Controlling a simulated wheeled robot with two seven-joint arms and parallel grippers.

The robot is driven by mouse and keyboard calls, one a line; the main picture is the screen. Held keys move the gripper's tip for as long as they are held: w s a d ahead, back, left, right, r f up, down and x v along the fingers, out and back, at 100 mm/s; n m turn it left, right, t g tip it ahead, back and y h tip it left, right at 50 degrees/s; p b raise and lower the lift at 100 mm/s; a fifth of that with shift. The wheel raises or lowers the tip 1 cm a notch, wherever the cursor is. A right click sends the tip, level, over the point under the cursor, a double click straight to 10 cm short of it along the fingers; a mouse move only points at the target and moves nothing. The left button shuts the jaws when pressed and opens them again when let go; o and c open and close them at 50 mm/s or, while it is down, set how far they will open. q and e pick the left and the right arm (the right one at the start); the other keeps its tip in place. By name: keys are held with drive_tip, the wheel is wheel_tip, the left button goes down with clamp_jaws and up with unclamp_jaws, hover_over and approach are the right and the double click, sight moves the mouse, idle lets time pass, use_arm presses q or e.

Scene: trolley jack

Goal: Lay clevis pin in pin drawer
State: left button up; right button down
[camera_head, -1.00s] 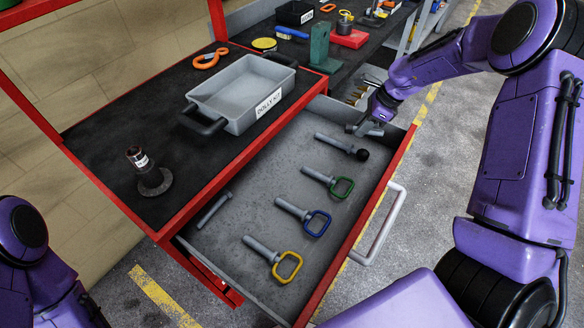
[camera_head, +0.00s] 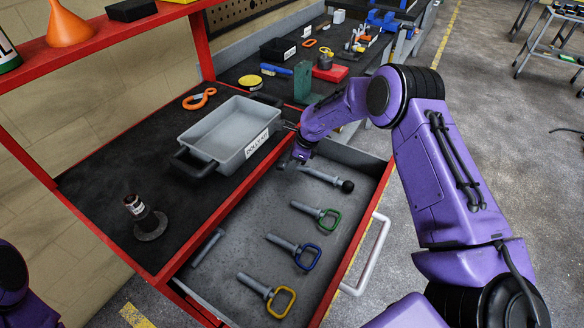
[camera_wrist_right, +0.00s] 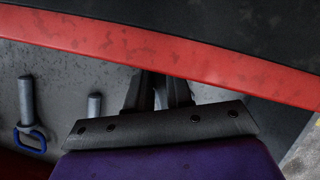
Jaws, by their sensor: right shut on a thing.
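The pin drawer (camera_head: 262,222) is pulled out under the bench top. In it lie grey pins: one with a black knob (camera_head: 325,178), others with a green ring (camera_head: 317,213), a blue ring (camera_head: 293,250) and a yellow ring (camera_head: 267,292). A plain grey pin (camera_head: 207,247) lies along the left side. My right gripper (camera_head: 287,163) is low over the drawer's far part, by the bench edge. It is shut on a grey piece, taken as the clevis pin; that piece is mostly hidden. In the right wrist view the fingers (camera_wrist_right: 160,90) pass beneath a red edge. My left gripper is out of view.
The red bench edge (camera_wrist_right: 150,50) is very close to my right fingers. The drawer's white handle (camera_head: 367,258) faces the open floor. The drawer's middle between pins is bare.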

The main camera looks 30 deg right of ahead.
sight(306, 167)
wheel_tip(306, 167, down, 2)
drive_tip(key=shift+f, duration=0.55)
drive_tip(key=c, duration=1)
unclamp_jaws()
drive_tip(key=shift+s, duration=0.1)
drive_tip(key=shift+r, duration=0.1)
drive_tip(key=b+v, duration=0.1)
drive_tip(key=v, duration=1.1)
drive_tip(key=shift+r, duration=0.1)
